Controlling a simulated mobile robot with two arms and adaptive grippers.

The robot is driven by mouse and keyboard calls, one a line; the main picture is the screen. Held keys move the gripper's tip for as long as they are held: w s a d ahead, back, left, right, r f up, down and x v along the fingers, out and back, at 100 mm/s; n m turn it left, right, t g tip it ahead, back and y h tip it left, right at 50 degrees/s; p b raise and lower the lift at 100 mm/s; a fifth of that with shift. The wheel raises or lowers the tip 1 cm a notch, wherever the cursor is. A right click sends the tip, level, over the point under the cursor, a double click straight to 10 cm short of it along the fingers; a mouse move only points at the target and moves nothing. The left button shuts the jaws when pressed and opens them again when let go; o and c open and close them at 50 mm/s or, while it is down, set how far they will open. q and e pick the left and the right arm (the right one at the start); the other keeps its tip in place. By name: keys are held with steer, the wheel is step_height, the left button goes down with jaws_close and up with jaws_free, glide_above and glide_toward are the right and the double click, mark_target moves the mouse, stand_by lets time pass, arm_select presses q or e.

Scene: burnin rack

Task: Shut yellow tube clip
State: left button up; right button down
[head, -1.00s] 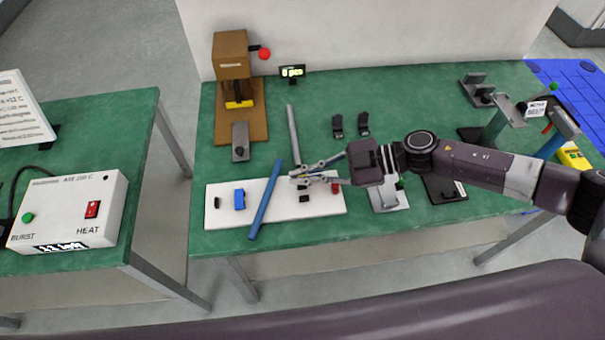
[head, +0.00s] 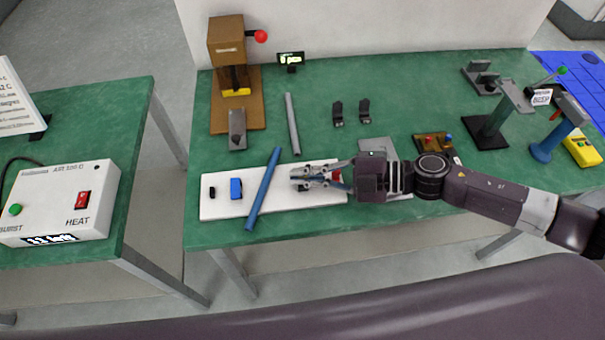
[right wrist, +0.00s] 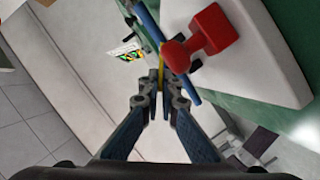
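My right gripper (head: 308,178) is low over the right part of the white board (head: 275,205), right of a blue tube (head: 263,190) that lies slanted across the board. In the right wrist view its fingers (right wrist: 160,92) are close together, with a thin yellow strip (right wrist: 162,62) at their tips. The strip may be part of the yellow tube clip; whether the fingers touch it I cannot tell. A red block with a round knob (right wrist: 212,28) is beside the fingertips. In the head view the gripper hides most of that spot. My left gripper is not in view.
A blue block (head: 236,188) and a small black piece (head: 212,192) are on the board's left. A grey tube (head: 292,123) and two black holders (head: 338,114) lie behind. A brown press (head: 235,85) stands back left. The front green table edge is clear.

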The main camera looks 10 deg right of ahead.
steer(key=shift+s+f+n+b, duration=0.2)
steer(key=shift+n+b, duration=0.2)
steer(key=c, duration=2.2)
jaws_free()
steer(key=shift+r, duration=0.1)
